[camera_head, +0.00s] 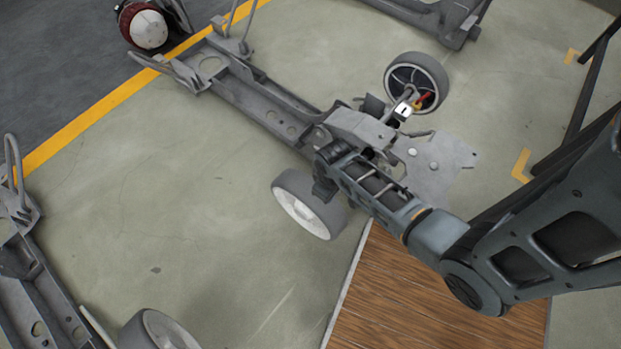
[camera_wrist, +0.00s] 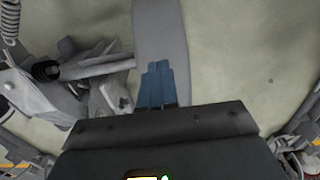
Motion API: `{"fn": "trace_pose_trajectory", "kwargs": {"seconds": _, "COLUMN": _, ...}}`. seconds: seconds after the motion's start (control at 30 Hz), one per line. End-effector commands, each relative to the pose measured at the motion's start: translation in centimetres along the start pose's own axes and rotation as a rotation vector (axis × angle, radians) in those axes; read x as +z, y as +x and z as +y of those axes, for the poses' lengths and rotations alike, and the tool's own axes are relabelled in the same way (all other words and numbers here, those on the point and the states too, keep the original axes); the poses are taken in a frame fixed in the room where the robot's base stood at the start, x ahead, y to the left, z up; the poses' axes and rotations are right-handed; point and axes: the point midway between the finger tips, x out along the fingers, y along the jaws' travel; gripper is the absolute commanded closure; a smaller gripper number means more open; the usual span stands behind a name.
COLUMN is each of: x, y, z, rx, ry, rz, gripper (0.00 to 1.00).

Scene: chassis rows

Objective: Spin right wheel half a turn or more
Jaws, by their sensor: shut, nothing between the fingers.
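A wheel with a grey tyre and a pale disc face (camera_head: 305,208) is on the near side of the chassis in the head view. A second wheel (camera_head: 417,82), with a dark spoked rim, is on the chassis's other side. In the wrist view a grey tyre (camera_wrist: 160,28) runs top to bottom, with an axle rod meeting it from the left. My gripper (camera_head: 323,191) is at the near wheel's upper edge. Its blue fingers (camera_wrist: 157,68) are shut and empty, overlapping the tyre in the wrist view. I cannot tell if they touch it.
The grey chassis frame (camera_head: 255,105) extends to the upper left, with a red and white round part (camera_head: 146,27) past it. Another chassis (camera_head: 30,270) lies at lower left. A brown wooden floor panel (camera_head: 400,300) is at bottom. Green floor between chassis is clear.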

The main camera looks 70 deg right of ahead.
Motion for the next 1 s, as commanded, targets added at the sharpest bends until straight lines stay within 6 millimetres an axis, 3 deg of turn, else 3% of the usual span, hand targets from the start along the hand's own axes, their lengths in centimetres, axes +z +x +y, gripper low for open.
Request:
{"fn": "trace_pose_trajectory", "kwargs": {"seconds": 0.03, "x": -1.7, "y": 0.2, "z": 0.0, "rx": 0.000, "ry": -0.001, "rz": 0.003, "gripper": 1.00}}
{"fn": "trace_pose_trajectory", "kwargs": {"seconds": 0.3, "x": -9.0, "y": 0.3, "z": 0.0, "rx": 0.000, "ry": -0.001, "rz": 0.003, "gripper": 1.00}}
{"fn": "trace_pose_trajectory", "kwargs": {"seconds": 0.5, "x": -13.1, "y": 0.3, "z": 0.0, "rx": 0.000, "ry": 0.000, "rz": 0.000, "gripper": 1.00}}
{"fn": "trace_pose_trajectory", "kwargs": {"seconds": 1.0, "x": -13.7, "y": 0.5, "z": 0.0, "rx": 0.000, "ry": 0.000, "rz": -0.003, "gripper": 1.00}}
